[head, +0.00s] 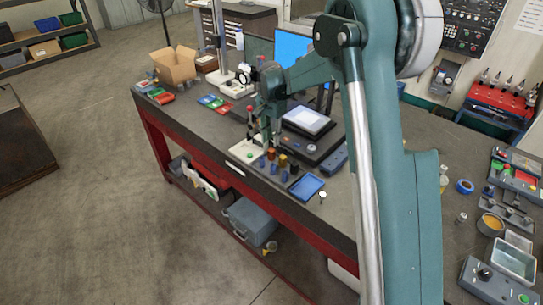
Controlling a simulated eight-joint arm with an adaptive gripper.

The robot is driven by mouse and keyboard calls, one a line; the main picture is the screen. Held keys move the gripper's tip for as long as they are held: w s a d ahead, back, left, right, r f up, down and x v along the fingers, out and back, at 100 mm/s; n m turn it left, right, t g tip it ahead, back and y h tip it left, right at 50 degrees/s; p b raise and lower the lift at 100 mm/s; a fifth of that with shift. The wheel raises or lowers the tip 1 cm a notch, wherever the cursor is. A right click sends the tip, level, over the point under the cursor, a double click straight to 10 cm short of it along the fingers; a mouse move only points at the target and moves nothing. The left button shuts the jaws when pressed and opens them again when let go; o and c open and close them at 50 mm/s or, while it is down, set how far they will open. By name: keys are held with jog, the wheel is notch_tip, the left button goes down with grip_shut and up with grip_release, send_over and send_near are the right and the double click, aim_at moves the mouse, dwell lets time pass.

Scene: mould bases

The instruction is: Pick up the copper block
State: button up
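A small copper-brown piece (271,154), which looks like the copper block, stands near the front edge of the dark workbench, among other small blocks. My gripper (264,143) hangs over the bench just above and slightly left of it. The view is too small to tell whether the fingers touch it, or whether they are open or shut.
Several blue blocks (273,168) and a yellow-topped piece (283,160) stand close around it. A pale plate (243,152) lies left, a blue tray (307,188) right. A stand with a dial gauge (224,75) rises behind. A cardboard box (174,66) sits at the far left end.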

aim_at(271, 150)
jog(key=shift+f, duration=0.1)
jog(key=shift+f, duration=1.2)
jog(key=shift+f, duration=0.1)
jog(key=shift+f+p, duration=0.35)
jog(key=shift+f, duration=2.15)
grip_shut()
jog(key=shift+r+b, duration=0.3)
jog(key=shift+r, duration=4.7)
